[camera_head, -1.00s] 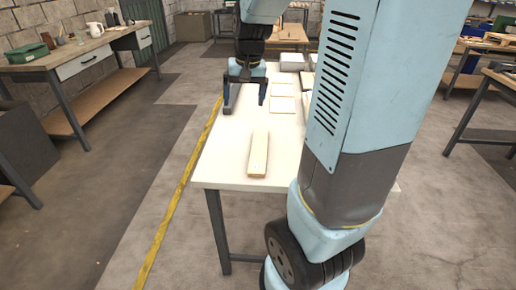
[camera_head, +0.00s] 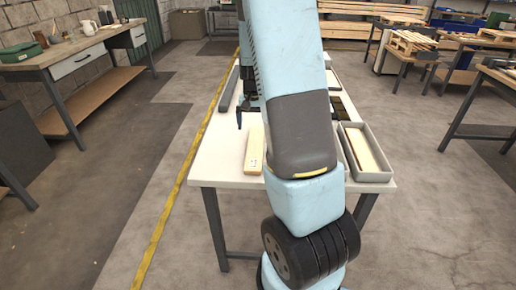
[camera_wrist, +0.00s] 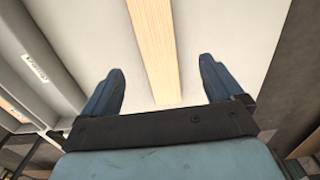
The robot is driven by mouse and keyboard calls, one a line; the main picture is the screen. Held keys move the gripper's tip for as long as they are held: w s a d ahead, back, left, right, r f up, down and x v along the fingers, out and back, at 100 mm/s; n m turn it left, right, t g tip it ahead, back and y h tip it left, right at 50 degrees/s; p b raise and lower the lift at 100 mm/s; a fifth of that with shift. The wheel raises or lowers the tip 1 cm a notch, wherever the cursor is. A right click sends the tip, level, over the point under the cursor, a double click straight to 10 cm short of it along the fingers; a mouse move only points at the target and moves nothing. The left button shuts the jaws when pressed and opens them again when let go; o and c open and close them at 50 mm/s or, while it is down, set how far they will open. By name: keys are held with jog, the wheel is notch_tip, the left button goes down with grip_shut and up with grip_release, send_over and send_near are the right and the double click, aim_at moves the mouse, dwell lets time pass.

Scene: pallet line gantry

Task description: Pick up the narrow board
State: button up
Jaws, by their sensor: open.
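The narrow board (camera_head: 254,152) is pale wood. It lies flat near the front of the white table (camera_head: 217,169). In the wrist view the narrow board (camera_wrist: 154,45) runs from the top edge down between the two blue fingers. My gripper (camera_wrist: 160,82) is open and empty, with a gap on each side of the board.
A grey tray (camera_head: 371,177) with a pale wooden piece in it stands right of my arm. My arm covers the middle of the table. A yellow floor line (camera_head: 171,207) runs left of the table.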

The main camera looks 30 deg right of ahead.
send_over(255, 146)
jog(key=f, duration=0.4)
jog(key=shift+a+f, duration=0.1)
jog(key=shift+a, duration=0.1)
jog(key=shift+d+f, duration=0.15)
jog(key=shift+f, duration=1.2)
jog(key=shift+d+f, duration=0.1)
jog(key=shift+f, duration=1.2)
jog(key=shift+c, duration=0.2)
jog(key=c, duration=1.2)
